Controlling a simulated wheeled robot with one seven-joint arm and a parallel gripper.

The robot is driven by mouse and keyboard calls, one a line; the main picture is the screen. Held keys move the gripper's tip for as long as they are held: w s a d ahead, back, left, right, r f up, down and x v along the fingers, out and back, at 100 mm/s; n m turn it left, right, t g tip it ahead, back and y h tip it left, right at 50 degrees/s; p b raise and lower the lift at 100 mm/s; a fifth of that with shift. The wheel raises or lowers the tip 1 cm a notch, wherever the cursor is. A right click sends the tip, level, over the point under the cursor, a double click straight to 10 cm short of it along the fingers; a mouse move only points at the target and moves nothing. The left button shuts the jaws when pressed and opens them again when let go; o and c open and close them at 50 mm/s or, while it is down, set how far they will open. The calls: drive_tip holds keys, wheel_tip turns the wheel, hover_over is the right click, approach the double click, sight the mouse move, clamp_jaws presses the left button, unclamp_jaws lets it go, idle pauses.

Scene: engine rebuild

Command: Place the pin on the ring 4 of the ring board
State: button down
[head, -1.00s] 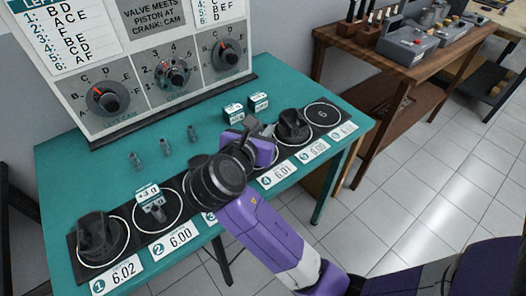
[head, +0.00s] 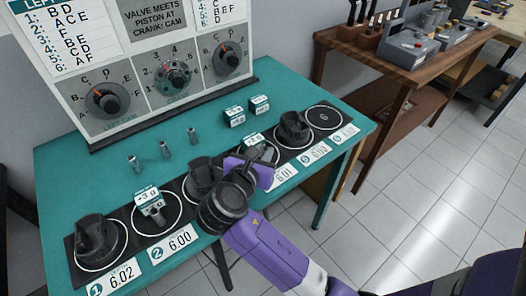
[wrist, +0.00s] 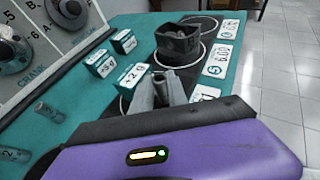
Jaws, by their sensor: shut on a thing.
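My gripper (head: 262,158) is over the ring 4 area of the black ring board (head: 328,107), with its fingers pointing down. In the wrist view its fingers (wrist: 160,92) are shut on a small grey thing, taken as the pin, which the fingers largely hide. Ring 4 is partly hidden behind my gripper; its label 6.01 (head: 284,173) shows in front. A teal and white +2 g block (wrist: 133,76) stands right beside the fingers, at ring 4. I cannot tell whether the held pin touches the board.
Dark pistons stand on ring 1 (head: 94,238), ring 3 (head: 201,174) and ring 5 (head: 294,128). Ring 2 holds a small part with a +3 g block (head: 147,195). Ring 6 is empty. Three grey pins (head: 165,150) and two teal blocks (head: 235,116) stand behind the board.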

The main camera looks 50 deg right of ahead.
drive_tip(key=c, duration=1.6)
unclamp_jaws()
drive_tip(key=shift+s+a+r, duration=0.1)
drive_tip(key=shift+a+r, duration=0.1)
drive_tip(key=shift+a, duration=0.1)
drive_tip(key=v, duration=1.1)
drive_tip(key=shift+a+r+p, duration=0.1)
drive_tip(key=shift+a+p, duration=0.1)
drive_tip(key=shift+p, duration=0.15)
